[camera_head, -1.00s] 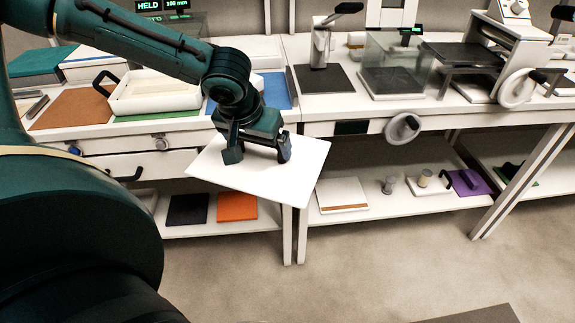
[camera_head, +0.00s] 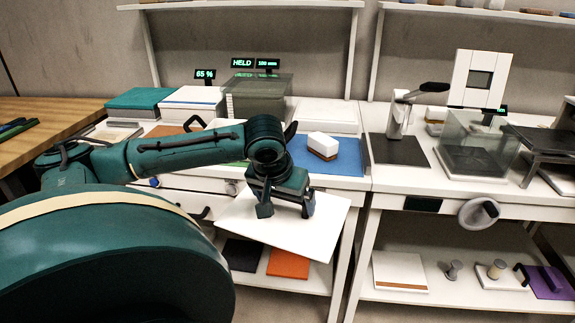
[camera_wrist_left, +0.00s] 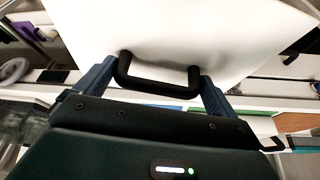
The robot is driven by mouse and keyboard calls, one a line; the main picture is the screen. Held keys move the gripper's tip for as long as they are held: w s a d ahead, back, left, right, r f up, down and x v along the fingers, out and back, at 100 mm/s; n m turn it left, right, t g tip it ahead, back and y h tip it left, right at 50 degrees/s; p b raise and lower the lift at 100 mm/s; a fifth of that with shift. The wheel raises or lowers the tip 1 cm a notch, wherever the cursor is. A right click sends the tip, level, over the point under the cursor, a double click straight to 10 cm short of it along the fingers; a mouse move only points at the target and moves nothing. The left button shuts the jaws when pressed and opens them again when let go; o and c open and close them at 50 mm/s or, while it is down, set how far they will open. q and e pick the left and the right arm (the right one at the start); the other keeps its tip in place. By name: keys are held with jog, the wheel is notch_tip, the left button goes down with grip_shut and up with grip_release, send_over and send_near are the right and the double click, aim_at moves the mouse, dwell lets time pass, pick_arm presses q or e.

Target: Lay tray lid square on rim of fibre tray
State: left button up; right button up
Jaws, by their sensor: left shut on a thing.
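The tray lid (camera_head: 283,236) is a flat white panel, tilted in the head view, in front of the bench edge. My left gripper (camera_head: 286,206) is above it, shut on its black handle (camera_wrist_left: 157,82); the handle and the lid's face (camera_wrist_left: 200,30) show in the left wrist view. The fibre tray (camera_head: 224,123), white with black handles, seems to stand on the bench behind my left arm, which hides most of it. The lid is apart from the tray, lower and nearer to me. My right gripper is not in view.
A blue mat (camera_head: 349,157) with a white and brown block (camera_head: 322,146) lies right of the tray. A clear box (camera_head: 478,147) stands on the right bench. An orange pad (camera_head: 288,264) and a dark pad (camera_head: 240,255) lie on the shelf below the lid.

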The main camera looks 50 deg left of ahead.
pick_arm(q)
jog(key=shift+s+f, duration=0.15)
jog(key=shift+f, duration=0.1)
jog(key=shift+f, duration=0.1)
jog(key=shift+s+a+f, duration=0.1)
jog(key=shift+s+a, duration=0.05)
jog(key=shift+s+d+f, duration=0.1)
jog(key=shift+d+f, duration=0.15)
jog(key=shift+f, duration=0.1)
dwell(0.3)
